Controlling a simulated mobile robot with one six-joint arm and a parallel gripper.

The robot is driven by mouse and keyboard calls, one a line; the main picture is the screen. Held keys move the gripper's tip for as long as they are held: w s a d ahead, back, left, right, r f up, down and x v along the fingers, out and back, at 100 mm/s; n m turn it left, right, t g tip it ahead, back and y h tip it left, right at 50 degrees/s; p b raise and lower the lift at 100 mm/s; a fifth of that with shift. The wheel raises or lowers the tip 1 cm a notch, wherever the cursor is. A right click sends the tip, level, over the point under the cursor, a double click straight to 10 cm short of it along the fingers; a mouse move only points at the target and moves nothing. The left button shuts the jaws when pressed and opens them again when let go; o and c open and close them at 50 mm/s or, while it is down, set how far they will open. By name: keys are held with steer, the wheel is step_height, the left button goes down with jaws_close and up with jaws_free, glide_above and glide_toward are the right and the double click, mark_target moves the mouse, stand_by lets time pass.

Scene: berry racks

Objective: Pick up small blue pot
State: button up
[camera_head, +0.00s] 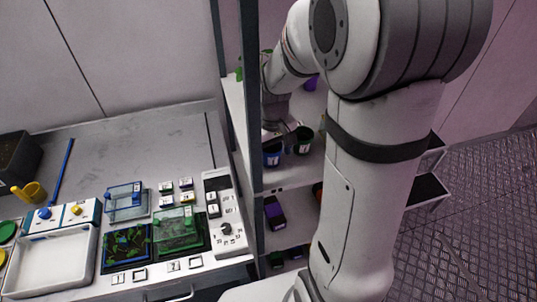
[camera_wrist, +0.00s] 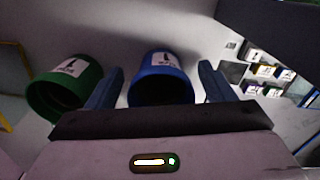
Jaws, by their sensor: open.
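The small blue pot (camera_wrist: 160,75) stands in the middle of the wrist view, with a white label on its side and a dark opening facing me. My gripper (camera_wrist: 160,85) is open, with one finger on each side of the blue pot; I cannot tell whether either finger touches it. In the head view the blue pot (camera_head: 271,158) shows on a rack shelf, partly hidden by my gripper (camera_head: 279,134) above it.
A green pot (camera_wrist: 63,88) stands close to the left finger; a dark green pot (camera_head: 303,140) shows beside the blue one in the head view. A rack post (camera_head: 250,100) stands just left of my arm. A workbench (camera_head: 110,150) with trays lies further left.

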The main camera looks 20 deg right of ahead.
steer(key=shift+s+f, duration=0.1)
steer(key=shift+c, duration=0.2)
steer(key=c, duration=1)
steer(key=shift+c, duration=0.2)
